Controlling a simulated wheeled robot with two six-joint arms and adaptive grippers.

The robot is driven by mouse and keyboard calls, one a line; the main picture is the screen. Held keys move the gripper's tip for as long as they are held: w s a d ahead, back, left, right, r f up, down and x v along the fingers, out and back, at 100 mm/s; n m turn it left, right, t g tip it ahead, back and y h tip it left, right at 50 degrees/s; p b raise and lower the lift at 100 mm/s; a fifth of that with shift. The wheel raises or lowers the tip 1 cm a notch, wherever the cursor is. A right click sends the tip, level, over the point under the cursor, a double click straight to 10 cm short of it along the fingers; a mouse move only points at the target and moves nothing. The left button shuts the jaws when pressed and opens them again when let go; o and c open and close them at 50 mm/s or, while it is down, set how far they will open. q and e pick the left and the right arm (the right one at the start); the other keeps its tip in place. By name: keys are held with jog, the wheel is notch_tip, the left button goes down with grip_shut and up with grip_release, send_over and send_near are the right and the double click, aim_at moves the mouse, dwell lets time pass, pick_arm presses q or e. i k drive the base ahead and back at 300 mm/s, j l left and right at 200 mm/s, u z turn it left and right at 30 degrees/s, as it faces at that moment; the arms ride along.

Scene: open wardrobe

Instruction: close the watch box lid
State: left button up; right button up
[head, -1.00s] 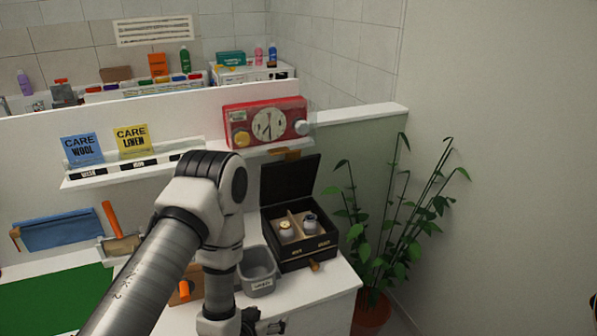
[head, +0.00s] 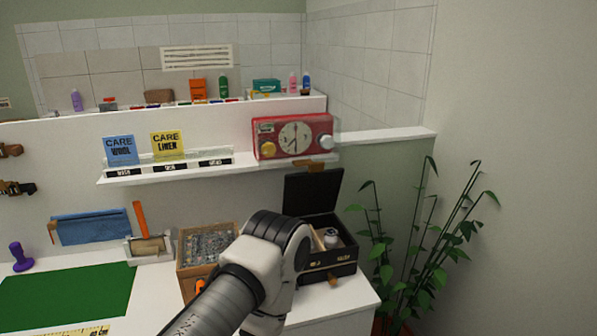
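The black watch box (head: 345,268) stands at the right end of the white counter. Its dark lid (head: 312,192) is open and stands up at the back. A round watch on a light cushion (head: 332,239) shows inside; the left part of the box is hidden behind my arm. One of my arms rises from the bottom edge and bends in front of the box's left side. Its gripper is out of sight, and no other gripper shows.
A wooden box of small parts (head: 208,243) stands left of my arm. A leafy plant (head: 430,235) stands to the right. The green mat (head: 68,295) at the left is clear.

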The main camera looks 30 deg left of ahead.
aim_at(316, 190)
jog(key=u, duration=0.95)
jog(key=i+u, duration=0.1)
jog(key=u, duration=0.4)
jog(key=l+u, duration=0.1)
jog(key=u, duration=0.85)
jog(key=l+u, duration=0.1)
jog(key=u, duration=0.85)
jog(key=l+u, duration=0.1)
jog(key=u, duration=0.4)
jog(key=l+z, duration=0.1)
jog(key=z, duration=0.35)
jog(key=l+z, duration=0.1)
jog(key=z, duration=0.4)
jog(key=l+z, duration=0.1)
jog(key=z, duration=0.35)
jog(key=l+z, duration=0.1)
jog(key=z, duration=0.85)
jog(key=i+l+z, duration=0.1)
jog(key=z, duration=0.4)
